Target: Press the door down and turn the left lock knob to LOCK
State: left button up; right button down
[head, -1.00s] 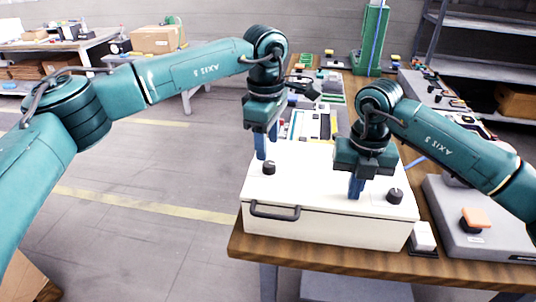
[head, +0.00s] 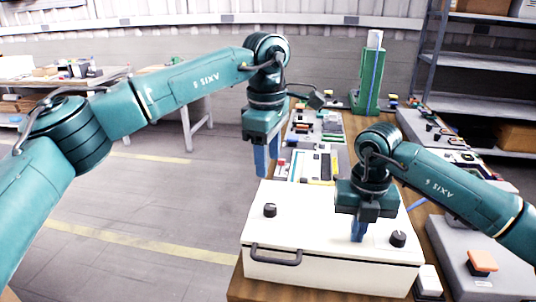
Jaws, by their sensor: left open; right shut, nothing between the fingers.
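The white door (head: 315,222) forms the top of a white box and looks closed. The left lock knob (head: 269,210), black, stands on its left side; I cannot read its setting. My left gripper (head: 267,170) is open and empty, with its blue fingers pointing down, above and slightly behind the left knob and apart from it. My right gripper (head: 358,238) is shut with nothing in it. Its fingertips point down at the door just left of the right knob (head: 397,239) and seem to touch the door.
A dark handle (head: 275,255) is on the box's front. The wooden table (head: 232,290) has its left edge beside the box. Parts and a green post (head: 369,88) stand behind.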

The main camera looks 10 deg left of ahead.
notch_tip(320, 180, up, 6)
jog(key=p, duration=0.3)
jog(key=shift+r, duration=0.25)
jog(key=shift+f, duration=0.1)
